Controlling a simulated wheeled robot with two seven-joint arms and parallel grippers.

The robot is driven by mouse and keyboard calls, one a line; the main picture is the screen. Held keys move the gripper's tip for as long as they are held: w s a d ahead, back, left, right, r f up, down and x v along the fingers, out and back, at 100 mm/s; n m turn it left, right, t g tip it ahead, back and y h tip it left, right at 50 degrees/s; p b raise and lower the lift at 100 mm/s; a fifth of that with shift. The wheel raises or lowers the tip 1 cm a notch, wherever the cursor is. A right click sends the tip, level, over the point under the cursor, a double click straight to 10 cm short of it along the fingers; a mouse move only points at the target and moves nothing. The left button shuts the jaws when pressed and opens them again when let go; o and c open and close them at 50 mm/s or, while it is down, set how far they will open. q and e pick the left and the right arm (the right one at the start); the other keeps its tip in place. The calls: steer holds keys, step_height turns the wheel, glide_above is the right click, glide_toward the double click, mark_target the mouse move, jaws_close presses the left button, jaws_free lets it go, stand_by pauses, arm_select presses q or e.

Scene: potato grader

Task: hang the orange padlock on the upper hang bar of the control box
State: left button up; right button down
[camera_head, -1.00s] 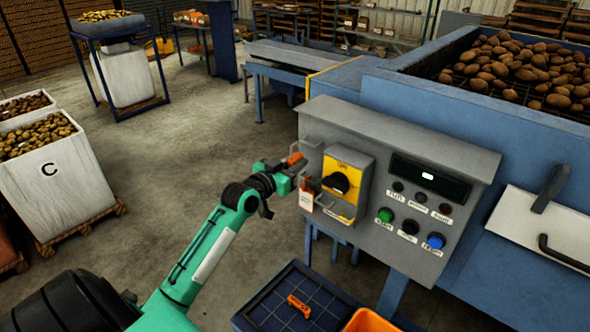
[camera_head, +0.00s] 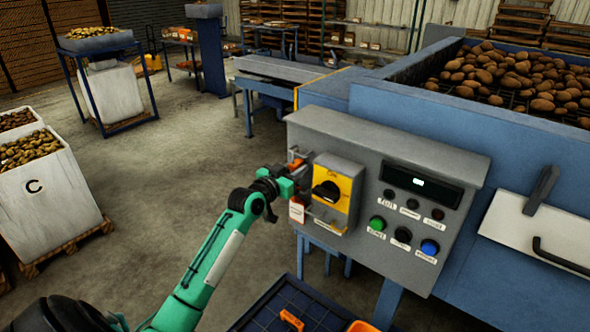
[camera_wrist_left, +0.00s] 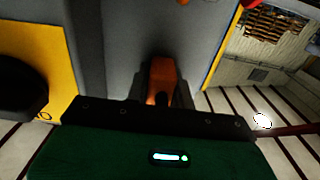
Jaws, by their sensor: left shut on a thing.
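The grey control box (camera_head: 400,225) stands at centre right, with a yellow plate and black rotary switch (camera_head: 327,191) on it. My left gripper (camera_head: 297,176) is at the box's left edge, beside the yellow plate, shut on the orange padlock (camera_head: 296,164). The padlock is small and mostly hidden there; in the left wrist view its orange body (camera_wrist_left: 160,82) sticks out beyond the dark gripper edge, in front of a grey surface. The upper hang bar is hard to make out behind the gripper; I cannot tell whether the padlock touches it. My right gripper is not in view.
A white and red tag (camera_head: 297,212) hangs just below the gripper. A dark blue tray (camera_head: 262,316) with another orange piece (camera_head: 291,319) lies below.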

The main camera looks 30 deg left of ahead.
arm_select(q)
steer(key=o, duration=1)
steer(key=shift+f, duration=0.1)
steer(key=shift+s, duration=0.1)
